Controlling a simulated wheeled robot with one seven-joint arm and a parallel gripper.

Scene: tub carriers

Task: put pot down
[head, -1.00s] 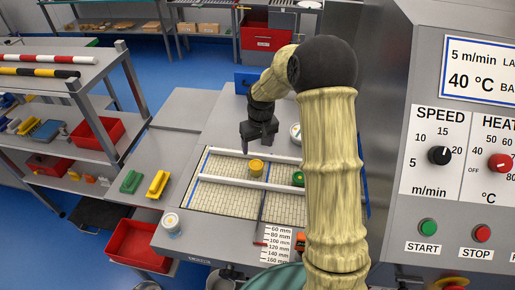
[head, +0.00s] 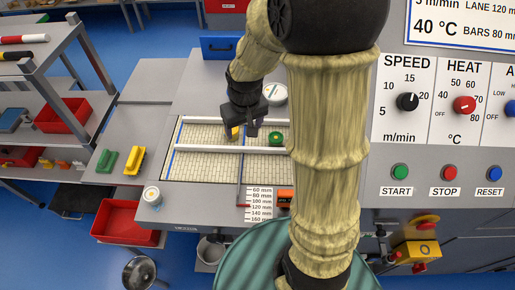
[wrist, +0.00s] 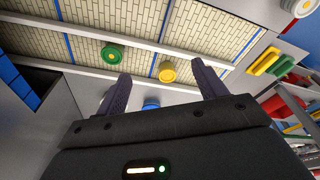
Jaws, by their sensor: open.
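A yellow pot (head: 232,133) stands on the tiled cream belt (head: 205,167), in the lane between two pale bars. A blue object (wrist: 151,104) low between the fingers is partly hidden.
The bars (head: 205,149) border the lane. A white pot (head: 152,195) stands at the table's near left corner. Green (head: 107,160) and yellow (head: 135,160) blocks lie on the left side table. A control panel (head: 440,140) stands close on the right. A white round container (head: 274,94) stands behind the belt.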

